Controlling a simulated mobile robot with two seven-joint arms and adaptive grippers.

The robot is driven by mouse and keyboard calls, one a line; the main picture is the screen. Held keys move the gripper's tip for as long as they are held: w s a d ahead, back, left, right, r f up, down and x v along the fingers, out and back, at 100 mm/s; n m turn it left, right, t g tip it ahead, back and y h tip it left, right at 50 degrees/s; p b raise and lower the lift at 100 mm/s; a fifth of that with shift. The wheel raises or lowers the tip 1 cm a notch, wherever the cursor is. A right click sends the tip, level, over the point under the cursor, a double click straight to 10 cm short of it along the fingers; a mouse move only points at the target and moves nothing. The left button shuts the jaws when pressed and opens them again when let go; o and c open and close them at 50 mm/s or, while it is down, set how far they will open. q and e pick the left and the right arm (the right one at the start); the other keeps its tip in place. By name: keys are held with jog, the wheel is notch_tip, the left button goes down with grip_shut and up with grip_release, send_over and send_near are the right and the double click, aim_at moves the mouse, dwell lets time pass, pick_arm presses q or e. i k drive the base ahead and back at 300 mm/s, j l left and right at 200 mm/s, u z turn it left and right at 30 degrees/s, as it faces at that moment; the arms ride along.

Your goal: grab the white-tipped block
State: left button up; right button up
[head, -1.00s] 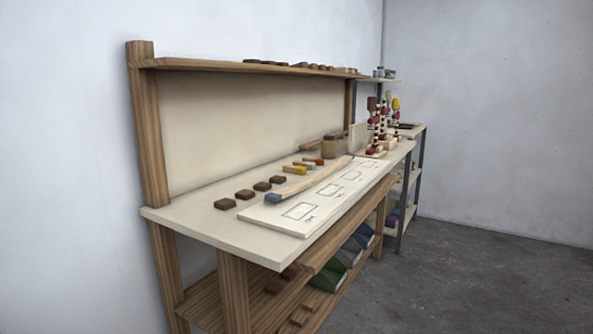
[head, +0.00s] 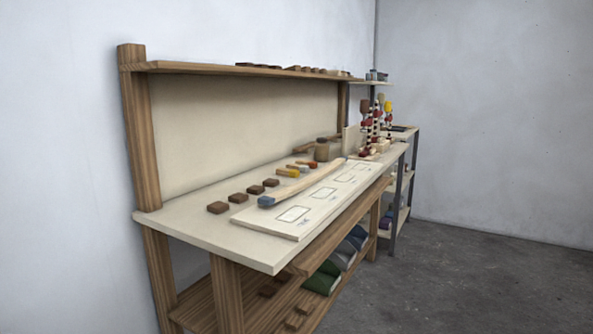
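Several small tipped blocks lie on the workbench (head: 190,222), behind a long pale strip with a blue end (head: 300,184). One has a yellow tip (head: 293,173) and one an orange-red tip (head: 314,166). Between them lies a block with a pale, greyish tip (head: 304,168); it is too small to tell whether the tip is truly white. Neither of my grippers shows in the head view.
Several dark brown blocks (head: 218,207) sit in a row on the bench. A pale board with outlined boxes (head: 270,226) lies along the front edge. Grey floor (head: 450,290) is clear on the right.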

aim_at(303, 169)
jog(key=i+l+u, duration=0.1)
jog(key=l+u, duration=0.6)
jog(key=u, duration=0.2)
jog(key=l+u, duration=0.15)
jog(key=l, duration=0.4)
jog(key=l+u, duration=0.2)
jog(key=l, duration=0.35)
jog(key=k+l, duration=0.1)
jog(key=l, duration=0.35)
jog(key=l+u, duration=0.1)
jog(key=l, duration=0.35)
jog(key=k+l, duration=0.15)
jog(key=l, duration=0.3)
jog(key=k+l, duration=0.1)
jog(key=l, duration=0.4)
jog(key=k+l+u, duration=0.1)
jog(key=l, duration=0.35)
